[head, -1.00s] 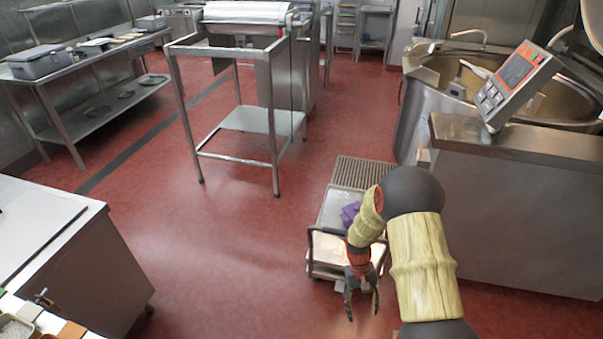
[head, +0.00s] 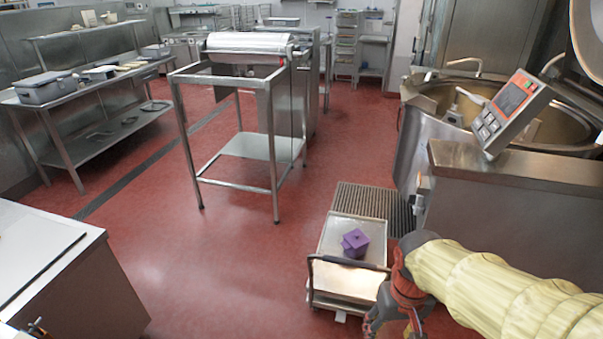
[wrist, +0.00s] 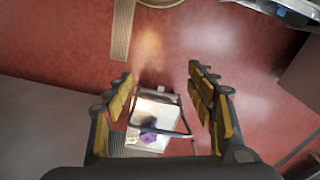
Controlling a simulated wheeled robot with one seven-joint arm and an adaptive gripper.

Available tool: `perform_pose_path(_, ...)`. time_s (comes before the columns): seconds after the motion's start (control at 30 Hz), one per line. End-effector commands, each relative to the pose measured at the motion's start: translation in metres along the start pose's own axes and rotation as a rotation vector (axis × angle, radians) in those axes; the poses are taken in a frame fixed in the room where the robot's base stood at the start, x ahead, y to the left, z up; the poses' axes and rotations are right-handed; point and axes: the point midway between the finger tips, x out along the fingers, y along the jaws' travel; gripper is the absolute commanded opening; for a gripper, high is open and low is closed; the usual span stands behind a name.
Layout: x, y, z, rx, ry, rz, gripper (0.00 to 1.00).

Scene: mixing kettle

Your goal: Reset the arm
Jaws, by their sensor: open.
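My gripper (head: 392,325) is at the lower right of the head view, beside the low cart's right front, with its fingertips partly cut off by the lower edge. In the wrist view my gripper (wrist: 165,88) has its two padded fingers spread wide apart, with nothing between them in its grasp. The low cart (head: 335,298) stands on the red floor with a dark push handle.
The mixing kettle (head: 412,140) and its control panel (head: 512,105) stand at right behind a steel cabinet (head: 500,205). A floor grate (head: 372,200) lies behind the cart. A steel frame table (head: 270,165) stands mid-room, a white-topped counter (head: 35,245) at lower left. Red floor between is open.

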Motion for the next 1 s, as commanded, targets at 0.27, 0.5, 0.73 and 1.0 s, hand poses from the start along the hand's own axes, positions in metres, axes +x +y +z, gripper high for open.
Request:
perform_pose_path(0.27, -0.058, -0.001, 0.039, 0.019, 0.206, -0.010, 0.56)
perform_pose_path(0.5, -0.105, 0.001, 0.053, 0.025, 0.379, -0.008, 0.56)
perform_pose_path(0.73, -0.121, 0.001, 0.056, 0.028, 0.437, -0.006, 0.56)
perform_pose_path(1.0, -0.121, 0.002, 0.056, 0.028, 0.437, -0.006, 0.56)
